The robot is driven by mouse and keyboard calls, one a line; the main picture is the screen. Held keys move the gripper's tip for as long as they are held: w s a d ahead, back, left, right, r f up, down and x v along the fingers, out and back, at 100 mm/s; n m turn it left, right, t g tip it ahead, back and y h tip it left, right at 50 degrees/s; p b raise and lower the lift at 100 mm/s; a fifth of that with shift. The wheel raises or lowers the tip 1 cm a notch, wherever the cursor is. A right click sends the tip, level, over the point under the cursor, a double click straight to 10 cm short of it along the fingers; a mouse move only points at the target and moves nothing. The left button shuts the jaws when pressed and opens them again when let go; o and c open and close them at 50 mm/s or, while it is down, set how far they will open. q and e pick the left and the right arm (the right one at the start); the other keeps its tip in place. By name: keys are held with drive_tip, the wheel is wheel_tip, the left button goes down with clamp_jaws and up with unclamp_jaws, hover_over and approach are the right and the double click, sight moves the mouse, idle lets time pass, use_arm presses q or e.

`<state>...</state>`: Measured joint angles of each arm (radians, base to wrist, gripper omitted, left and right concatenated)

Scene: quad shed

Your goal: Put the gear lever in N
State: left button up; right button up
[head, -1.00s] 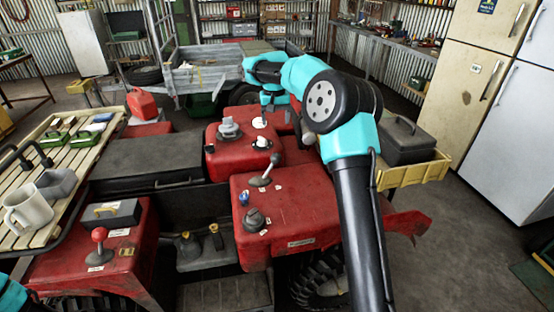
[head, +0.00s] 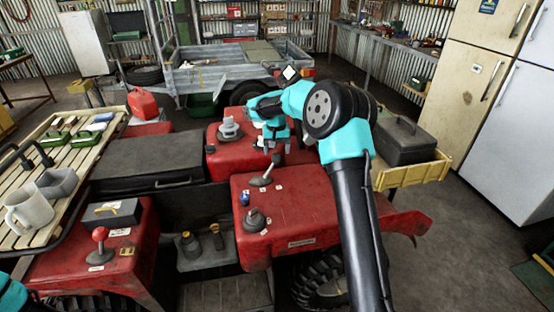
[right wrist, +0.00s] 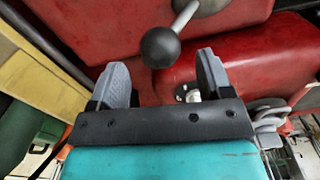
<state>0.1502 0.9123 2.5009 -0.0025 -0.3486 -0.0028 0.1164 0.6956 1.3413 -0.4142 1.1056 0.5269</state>
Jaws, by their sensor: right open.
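A lever with a dark round knob (head: 265,175) stands on the red panel (head: 310,215), its shaft leaning up and to the right; small pale labels lie near its base. I take it as the gear lever. My right gripper (head: 273,144) is just behind the knob in the head view, fingers pointing down. In the right wrist view the black knob (right wrist: 160,47) lies between the two spread grey fingers (right wrist: 163,80), near their tips, with no visible contact. The right gripper is open and empty. My left gripper is out of view.
A red-knobbed lever (head: 100,236) stands on the left fender. A grey knob (head: 255,220) and a small blue knob (head: 244,199) are in front of the gear lever. A grey control (head: 229,127) stands behind it, left of my gripper. A slatted rack (head: 60,185) holds a mug.

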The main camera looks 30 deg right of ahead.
sight(277, 158)
drive_tip(key=shift+d+f, duration=0.1)
drive_tip(key=shift+f, duration=2.3)
